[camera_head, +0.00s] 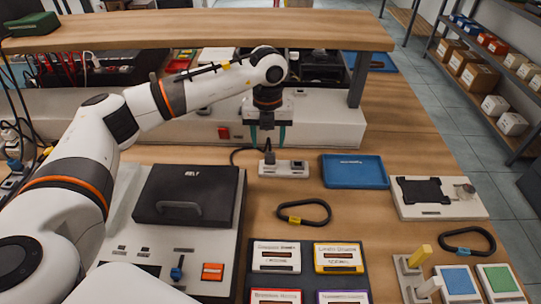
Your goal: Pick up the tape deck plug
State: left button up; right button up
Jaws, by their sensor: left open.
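A small dark plug (269,156) stands upright in the left part of a white socket strip (290,169) on the workbench. A black cable runs from it to the left. Which device the cable feeds cannot be told. My left gripper (268,138) points down just above and behind the plug. Its two teal-tipped fingers are apart, with nothing seen between them. I cannot tell whether the fingers are level with the plug's top. My right gripper is not in view.
A grey machine with a dark lid (188,190) stands left of the strip. A blue tray (355,171) lies close on the right. A raised wooden shelf (200,28) spans the back. A black belt (303,213) and cassettes (276,256) lie in front.

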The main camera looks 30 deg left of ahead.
aim_at(270, 153)
pick_arm(q)
jog(key=shift+w+d+f+p, duration=0.1)
jog(key=shift+f+p, duration=0.1)
jog(key=shift+f, duration=0.8)
jog(key=shift+w+a+f+p, duration=0.1)
jog(key=shift+f+p, duration=0.05)
jog(key=shift+f, duration=0.85)
jog(key=shift+w+d+f+p, duration=0.1)
jog(key=shift+f+p, duration=0.1)
jog(key=shift+f, duration=0.8)
jog(key=c, duration=1)
